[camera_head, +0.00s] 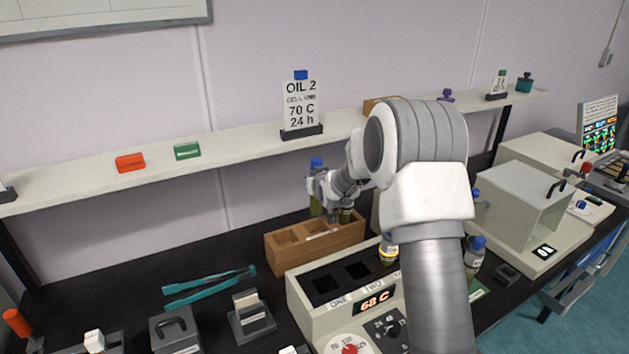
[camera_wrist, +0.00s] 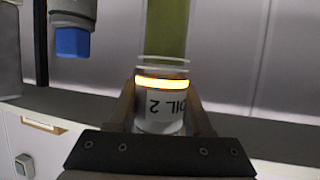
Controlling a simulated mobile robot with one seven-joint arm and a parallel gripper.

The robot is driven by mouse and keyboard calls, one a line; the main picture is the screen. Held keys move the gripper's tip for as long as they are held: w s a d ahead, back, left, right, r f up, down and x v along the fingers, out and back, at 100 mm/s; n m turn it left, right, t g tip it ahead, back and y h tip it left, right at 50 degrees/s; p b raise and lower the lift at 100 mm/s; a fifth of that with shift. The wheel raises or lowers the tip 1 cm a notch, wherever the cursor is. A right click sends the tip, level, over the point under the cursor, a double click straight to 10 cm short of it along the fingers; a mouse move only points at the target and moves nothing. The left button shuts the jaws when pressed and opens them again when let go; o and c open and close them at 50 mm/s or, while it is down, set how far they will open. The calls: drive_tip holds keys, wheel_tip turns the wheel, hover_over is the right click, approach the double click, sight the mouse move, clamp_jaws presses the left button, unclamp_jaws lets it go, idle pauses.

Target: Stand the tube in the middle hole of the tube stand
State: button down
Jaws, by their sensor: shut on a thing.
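The held tube (camera_wrist: 166,40) has green liquid, a yellow band and an "OIL 2" label that reads upside down in the wrist view. My gripper (camera_wrist: 160,112) is shut around its labelled part, one finger on each side. In the head view my gripper (camera_head: 330,194) is above the back of the wooden tube stand (camera_head: 322,255). A blue-capped tube (camera_head: 316,163) shows at its left, and olive glass shows just below its right side. I cannot tell which of these is the held one.
A heater block (camera_head: 310,310) with square wells and a "68 C" display stands in front of the stand. Teal tongs (camera_head: 210,285) lie left. A shelf with an "OIL 2" card (camera_head: 301,103) runs behind. Another blue-capped tube (camera_head: 475,250) is right of my arm.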

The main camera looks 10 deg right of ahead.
wheel_tip(320, 180, down, 4)
drive_tip(key=b, duration=0.4)
drive_tip(key=shift+r, duration=0.15)
drive_tip(key=shift+b, duration=0.8)
idle(0.4)
drive_tip(key=shift+f+b, duration=2.65)
drive_tip(key=shift+f, duration=0.25)
drive_tip(key=shift+c, duration=1.2)
unclamp_jaws()
drive_tip(key=shift+r, duration=0.1)
